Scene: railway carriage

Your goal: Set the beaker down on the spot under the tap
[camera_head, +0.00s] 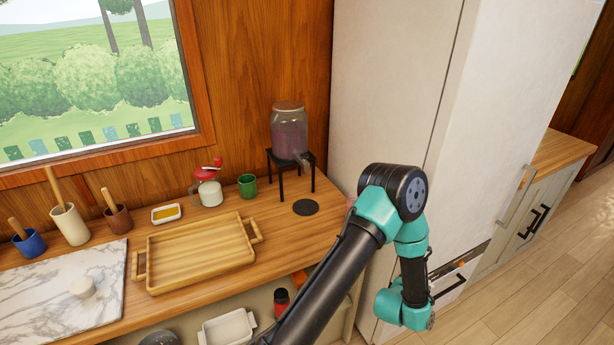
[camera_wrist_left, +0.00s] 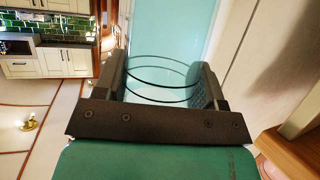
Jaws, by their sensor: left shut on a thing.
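The beaker (camera_wrist_left: 162,72) is clear glass and shows in the left wrist view as thin rim lines between the fingers. My left gripper (camera_wrist_left: 160,82) is shut on it, with one dark finger on each side. In the head view, one of my arms crosses the lower middle, but neither gripper's fingers nor the beaker can be made out. A dark round spot (camera_head: 305,207) lies bare on the wooden counter. The tap (camera_head: 303,160) sticks out above it from a glass dispenser jar (camera_head: 289,132) on a black stand (camera_head: 283,177).
A green mug (camera_head: 247,186) and a red-topped grinder (camera_head: 209,190) stand left of the stand. A wooden tray (camera_head: 200,254) lies nearer the front. A tall pale cabinet (camera_head: 385,95) closes the counter's right end.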

